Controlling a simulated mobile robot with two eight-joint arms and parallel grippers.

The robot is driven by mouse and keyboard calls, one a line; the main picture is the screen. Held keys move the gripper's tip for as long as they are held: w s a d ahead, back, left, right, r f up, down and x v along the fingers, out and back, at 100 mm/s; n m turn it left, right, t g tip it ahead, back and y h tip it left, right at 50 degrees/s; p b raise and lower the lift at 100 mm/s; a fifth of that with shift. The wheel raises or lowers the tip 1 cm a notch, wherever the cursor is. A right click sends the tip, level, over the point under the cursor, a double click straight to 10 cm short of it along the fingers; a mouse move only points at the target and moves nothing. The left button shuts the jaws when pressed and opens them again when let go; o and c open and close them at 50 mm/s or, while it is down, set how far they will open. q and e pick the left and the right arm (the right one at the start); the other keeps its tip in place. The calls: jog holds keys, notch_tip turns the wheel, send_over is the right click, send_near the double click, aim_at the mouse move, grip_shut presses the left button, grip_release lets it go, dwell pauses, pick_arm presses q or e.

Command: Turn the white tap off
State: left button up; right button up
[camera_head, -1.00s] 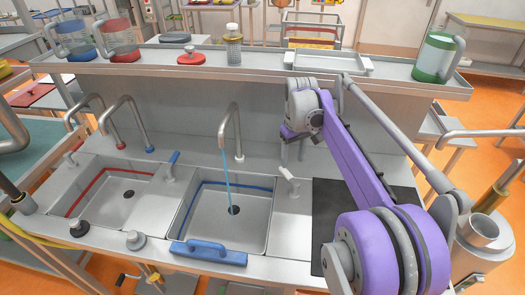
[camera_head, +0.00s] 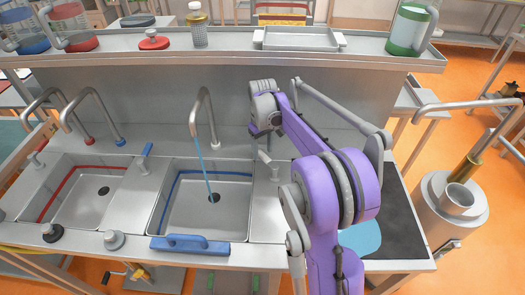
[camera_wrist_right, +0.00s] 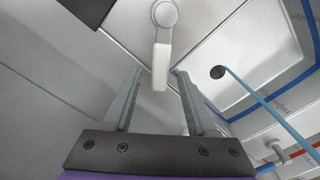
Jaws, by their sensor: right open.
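The white tap handle (camera_head: 267,160) stands on the counter just right of the right-hand basin. It also shows in the right wrist view (camera_wrist_right: 161,62), with its round pivot at the top and its lever pointing down toward the gap between my fingers. A blue water stream (camera_head: 204,170) runs from the curved spout (camera_head: 205,98) into the basin with the blue stripe (camera_head: 174,215). My right gripper (camera_head: 264,131) is above the handle, open and empty. In the right wrist view its two fingers (camera_wrist_right: 158,72) lie on either side of the lever's end, with no contact visible. My left gripper is out of view.
A blue-handled tap (camera_head: 144,155) stands between the two basins. A blue bar (camera_head: 190,244) lies along the front edge. The raised shelf (camera_head: 220,57) behind carries jugs, a bottle and a tray. A black mat (camera_head: 405,225) lies right of the handle.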

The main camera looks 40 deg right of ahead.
jog(key=shift+f, duration=0.4)
grip_shut()
dwell(1.2)
